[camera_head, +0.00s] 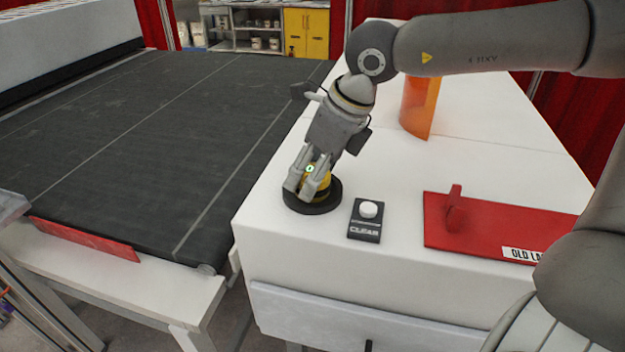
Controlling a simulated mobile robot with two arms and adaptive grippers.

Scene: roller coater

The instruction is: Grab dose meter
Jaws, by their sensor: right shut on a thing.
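The dose meter (325,188) is a small yellow device seated in a round black base (313,206) on the white table (300,262). My right gripper (306,188) points down over the base, its fingers around the yellow body, shut on it. The fingers and wrist hide much of the meter. The meter appears to be at the base; I cannot tell whether it is lifted at all. My left gripper is not in view.
Right of the base are a black box with a white button labelled CLEAR (365,222) and a red plate with a handle (488,226). An orange translucent piece (420,105) stands behind. A dark conveyor belt (140,140) lies at left.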

